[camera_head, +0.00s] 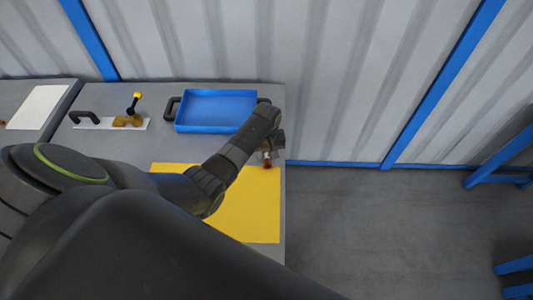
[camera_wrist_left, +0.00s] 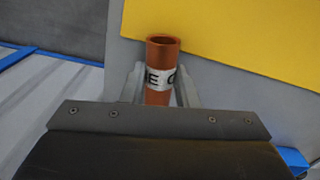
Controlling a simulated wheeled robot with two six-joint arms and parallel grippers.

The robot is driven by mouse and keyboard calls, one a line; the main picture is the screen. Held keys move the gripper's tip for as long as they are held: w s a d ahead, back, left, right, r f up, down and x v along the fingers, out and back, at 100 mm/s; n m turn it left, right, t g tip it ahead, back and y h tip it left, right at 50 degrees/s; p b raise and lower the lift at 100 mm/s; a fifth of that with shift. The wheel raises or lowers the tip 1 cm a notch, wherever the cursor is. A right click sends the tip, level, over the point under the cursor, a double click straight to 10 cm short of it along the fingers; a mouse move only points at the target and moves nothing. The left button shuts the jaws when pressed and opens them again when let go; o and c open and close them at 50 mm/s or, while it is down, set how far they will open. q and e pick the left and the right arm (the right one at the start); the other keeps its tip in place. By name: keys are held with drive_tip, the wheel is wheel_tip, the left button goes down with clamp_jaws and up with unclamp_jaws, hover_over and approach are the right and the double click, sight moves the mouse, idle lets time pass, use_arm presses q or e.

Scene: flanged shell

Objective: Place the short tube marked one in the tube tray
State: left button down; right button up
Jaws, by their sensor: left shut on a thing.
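A short copper-coloured tube (camera_wrist_left: 160,52) with a white label stands between the fingers of my left gripper (camera_wrist_left: 158,84) in the left wrist view. Only part of the label's lettering shows. The gripper is shut on the tube, and its open top end faces the camera. In the head view my left gripper (camera_head: 270,148) is near the table's right edge, with the tube (camera_head: 267,161) small and partly hidden below it. The blue tray (camera_head: 215,129) lies behind and left of the gripper and looks empty. My right gripper is not in view.
A yellow mat (camera_head: 255,215) covers the table's front part, partly hidden by my arm. A white plate (camera_head: 95,124) with a black handle and a yellow-topped lever stands left of the tray. A corrugated wall (camera_head: 340,70) is behind; open floor (camera_head: 390,230) lies to the right.

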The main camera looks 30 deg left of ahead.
use_arm(q)
drive_tip(key=c, duration=1.1)
unclamp_jaws()
drive_tip(key=shift+f, duration=0.1)
drive_tip(key=shift+f+b, duration=0.15)
drive_tip(key=shift+b, duration=0.45)
drive_tip(key=r+p, duration=0.1)
drive_tip(key=r, duration=1)
drive_tip(key=d+r+p, duration=0.1)
drive_tip(key=r, duration=0.5)
drive_tip(key=shift+r+p, duration=0.3)
drive_tip(key=shift+r, duration=0.05)
drive_tip(key=shift+o, duration=0.3)
